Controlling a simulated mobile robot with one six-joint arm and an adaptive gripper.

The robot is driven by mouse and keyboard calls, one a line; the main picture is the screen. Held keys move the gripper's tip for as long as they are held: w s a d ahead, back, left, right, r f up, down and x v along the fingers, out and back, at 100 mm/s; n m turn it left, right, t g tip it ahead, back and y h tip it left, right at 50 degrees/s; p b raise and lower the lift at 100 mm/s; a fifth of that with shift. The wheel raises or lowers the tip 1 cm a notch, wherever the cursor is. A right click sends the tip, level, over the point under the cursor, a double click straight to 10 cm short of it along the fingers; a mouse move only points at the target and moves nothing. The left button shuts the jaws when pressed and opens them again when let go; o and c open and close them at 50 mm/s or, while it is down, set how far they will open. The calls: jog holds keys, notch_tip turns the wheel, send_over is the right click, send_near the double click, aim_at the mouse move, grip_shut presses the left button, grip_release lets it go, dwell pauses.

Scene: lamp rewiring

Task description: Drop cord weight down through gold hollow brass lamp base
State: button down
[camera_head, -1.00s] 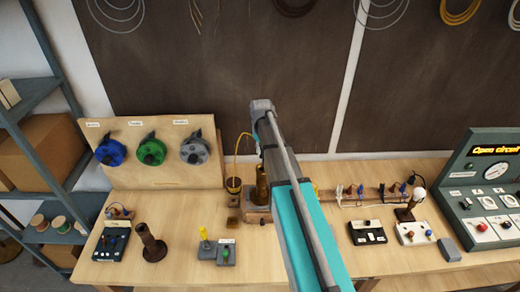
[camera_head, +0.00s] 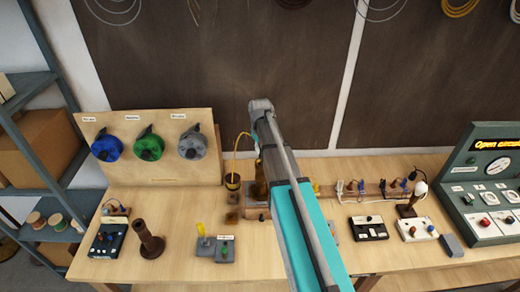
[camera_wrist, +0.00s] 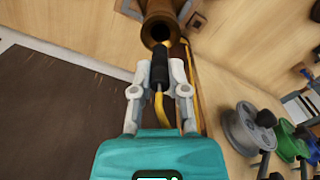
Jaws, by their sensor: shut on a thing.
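The cord weight (camera_wrist: 160,66) is a small black cylinder on a yellow cord (camera_wrist: 161,108). My gripper (camera_wrist: 161,72) is shut on it in the wrist view. The weight's far end points at the dark round mouth of the brass lamp base (camera_wrist: 158,14) and appears at or very near its rim. I cannot tell whether it is inside. In the head view the brown-gold lamp base (camera_head: 259,183) stands on the bench, partly hidden behind my arm. The yellow cord (camera_head: 238,144) arcs up from a small cup (camera_head: 233,182) beside it. The gripper's fingers and the weight are hidden there.
Blue, green and grey spools (camera_head: 149,146) hang on a wooden panel at the left. A dark brown tube on a foot (camera_head: 149,240) and small switch boxes (camera_head: 215,247) stand on the bench. A tester (camera_head: 490,190) reading "Open circuit" is at the right.

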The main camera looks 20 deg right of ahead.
aim_at(260, 157)
jog(key=shift+f+b, duration=2.15)
jog(key=shift+f, duration=0.15)
jog(key=c, duration=0.5)
grip_release()
jog(key=shift+c, duration=0.2)
